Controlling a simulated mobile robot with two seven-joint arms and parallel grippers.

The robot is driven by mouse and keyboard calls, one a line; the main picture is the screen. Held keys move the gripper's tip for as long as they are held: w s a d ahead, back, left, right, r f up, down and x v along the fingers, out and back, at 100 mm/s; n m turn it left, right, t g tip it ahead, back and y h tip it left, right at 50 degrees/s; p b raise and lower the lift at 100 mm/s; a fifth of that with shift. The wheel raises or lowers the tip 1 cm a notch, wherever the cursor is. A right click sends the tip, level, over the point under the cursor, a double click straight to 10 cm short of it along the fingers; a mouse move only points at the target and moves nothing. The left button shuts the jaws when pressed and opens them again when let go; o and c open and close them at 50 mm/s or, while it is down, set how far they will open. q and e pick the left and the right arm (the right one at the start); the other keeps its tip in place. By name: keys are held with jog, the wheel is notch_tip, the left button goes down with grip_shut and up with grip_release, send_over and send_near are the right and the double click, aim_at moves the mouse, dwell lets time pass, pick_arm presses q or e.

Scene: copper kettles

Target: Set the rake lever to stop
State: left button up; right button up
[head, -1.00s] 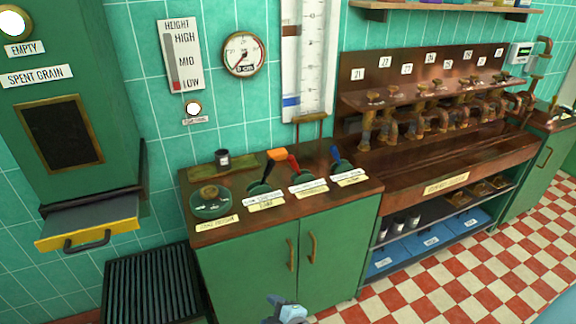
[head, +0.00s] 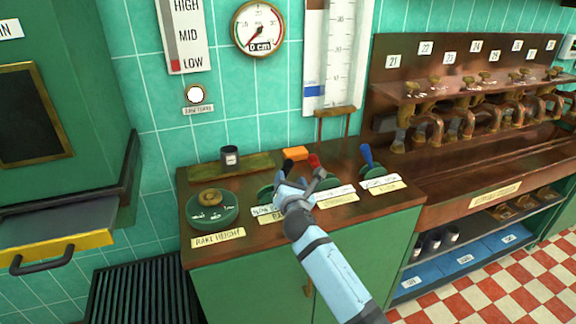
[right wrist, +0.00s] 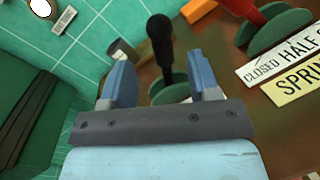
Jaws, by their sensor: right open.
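The black-handled lever (head: 287,166) stands on a round green base on the copper-topped counter, partly hidden by my right gripper (head: 292,184) in the head view. Its yellow name label is partly covered, so I cannot read it in full. In the right wrist view the black lever (right wrist: 160,40) stands upright between the two open blue fingers of my right gripper (right wrist: 160,78), apart from both. Whether the fingers reach around it or stop short of it, I cannot tell. My left gripper is not in view.
A red lever (head: 314,161) and a blue lever (head: 367,156) stand to the right. The rake height dial (head: 211,207) is at the left. An orange block (head: 294,153) and a dark cup (head: 230,157) sit behind. The spent grain chute's yellow-fronted drawer (head: 60,249) sticks out at left.

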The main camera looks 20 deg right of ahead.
aim_at(288, 170)
jog(key=w, duration=0.2)
jog(key=w+d, duration=0.1)
jog(key=w, duration=0.2)
jog(key=w+b, duration=0.1)
jog(key=w, duration=0.1)
jog(key=shift+w+d+f, duration=0.1)
jog(key=shift+w+d, duration=0.1)
jog(key=shift+w, duration=0.15)
jog(key=shift+w+d, duration=0.1)
jog(key=shift+w, duration=0.4)
